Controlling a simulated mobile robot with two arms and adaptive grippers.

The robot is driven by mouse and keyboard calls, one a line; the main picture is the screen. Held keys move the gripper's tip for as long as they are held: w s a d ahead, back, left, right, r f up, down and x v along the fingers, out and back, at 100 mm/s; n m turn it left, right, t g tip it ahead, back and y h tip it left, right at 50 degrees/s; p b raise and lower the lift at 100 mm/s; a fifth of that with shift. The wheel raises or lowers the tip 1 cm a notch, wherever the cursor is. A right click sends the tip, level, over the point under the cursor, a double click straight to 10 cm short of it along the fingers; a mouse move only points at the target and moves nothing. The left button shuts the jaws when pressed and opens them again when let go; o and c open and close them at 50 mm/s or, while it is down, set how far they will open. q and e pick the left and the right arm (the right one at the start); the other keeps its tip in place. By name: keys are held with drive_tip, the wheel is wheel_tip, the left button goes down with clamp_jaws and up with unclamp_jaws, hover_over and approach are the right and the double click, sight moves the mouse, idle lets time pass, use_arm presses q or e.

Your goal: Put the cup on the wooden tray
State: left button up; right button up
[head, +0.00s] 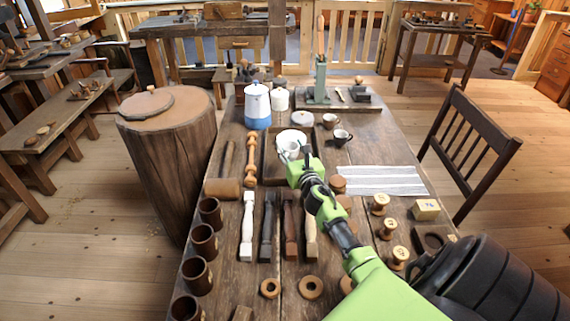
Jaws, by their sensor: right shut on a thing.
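The wooden tray (272,181) lies on the dark table, a shallow dark-framed box left of my right arm. A white cup (291,136) shows over the far part of the tray. My right gripper (291,152) is shut on the near side of the cup. The gripper and wrist hide part of the cup and the tray's right side. I cannot tell whether the cup's base touches the tray. My left gripper is not in view.
Spools (388,229), a striped cloth (378,181) and several brown mugs (203,241) surround the area.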

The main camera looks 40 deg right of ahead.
drive_tip(key=shift+w+a+f+b, duration=0.25)
drive_tip(key=shift+a+f, duration=0.2)
drive_tip(key=shift+f, duration=0.15)
drive_tip(key=shift+w+a+f+b, duration=0.1)
drive_tip(key=shift+a+f+b, duration=0.1)
drive_tip(key=shift+a+f, duration=0.3)
wheel_tip(320, 180, down, 2)
drive_tip(key=shift+f+b, duration=0.25)
drive_tip(key=shift+b, duration=0.3)
drive_tip(key=shift+w+f, duration=0.1)
drive_tip(key=shift+f, duration=0.2)
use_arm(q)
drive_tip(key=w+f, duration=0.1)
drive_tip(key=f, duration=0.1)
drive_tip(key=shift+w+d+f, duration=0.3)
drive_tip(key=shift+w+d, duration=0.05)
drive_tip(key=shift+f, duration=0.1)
use_arm(e)
drive_tip(key=shift+f+b, duration=0.65)
drive_tip(key=shift+b, duration=0.2)
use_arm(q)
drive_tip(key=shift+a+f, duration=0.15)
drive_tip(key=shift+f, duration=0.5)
use_arm(e)
drive_tip(key=o, duration=1.1)
drive_tip(key=shift+f, duration=0.1)
drive_tip(key=shift+o, duration=0.2)
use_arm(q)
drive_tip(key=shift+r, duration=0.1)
